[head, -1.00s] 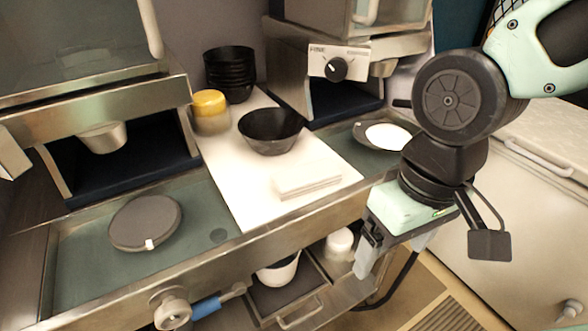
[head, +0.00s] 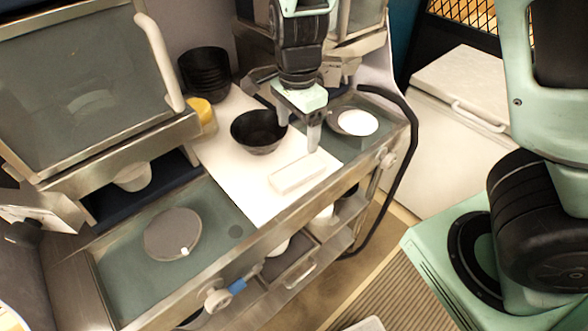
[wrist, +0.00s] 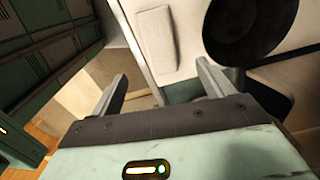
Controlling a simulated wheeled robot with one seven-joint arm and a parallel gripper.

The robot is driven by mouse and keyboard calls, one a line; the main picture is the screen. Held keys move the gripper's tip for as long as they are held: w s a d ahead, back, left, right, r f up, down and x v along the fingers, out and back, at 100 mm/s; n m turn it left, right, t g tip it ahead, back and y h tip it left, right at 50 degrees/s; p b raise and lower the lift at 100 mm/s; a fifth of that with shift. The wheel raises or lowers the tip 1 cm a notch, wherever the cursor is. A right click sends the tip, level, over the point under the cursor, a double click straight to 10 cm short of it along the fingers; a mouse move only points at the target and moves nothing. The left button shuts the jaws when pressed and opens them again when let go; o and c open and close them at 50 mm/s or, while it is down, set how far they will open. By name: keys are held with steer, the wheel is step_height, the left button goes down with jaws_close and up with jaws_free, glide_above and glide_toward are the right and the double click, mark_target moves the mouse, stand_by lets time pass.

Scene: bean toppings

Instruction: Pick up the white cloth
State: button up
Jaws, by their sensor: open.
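The white cloth (head: 297,174) lies folded flat on the white board (head: 262,208) near the counter's front edge. It also shows in the wrist view (wrist: 156,46), beyond and between the fingers. My gripper (head: 298,138) is open and empty, pointing down above the board, behind and a little to the right of the cloth in the head view. In the wrist view my gripper's two fingers (wrist: 162,80) are spread wide and do not touch the cloth.
A black bowl (head: 258,132) stands close to my gripper on the left. Stacked black bowls (head: 204,75) and a yellow-lidded container (head: 201,112) are behind. A round grey lid (head: 173,234) lies at left. A pan with a white disc (head: 357,122) is at right.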

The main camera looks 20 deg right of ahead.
mark_target(298, 168)
step_height(298, 168, down, 12)
steer(key=shift+d+f+p, duration=0.15)
steer(key=shift+f+p, duration=0.1)
steer(key=shift+p, duration=0.1)
steer(key=c, duration=1.1)
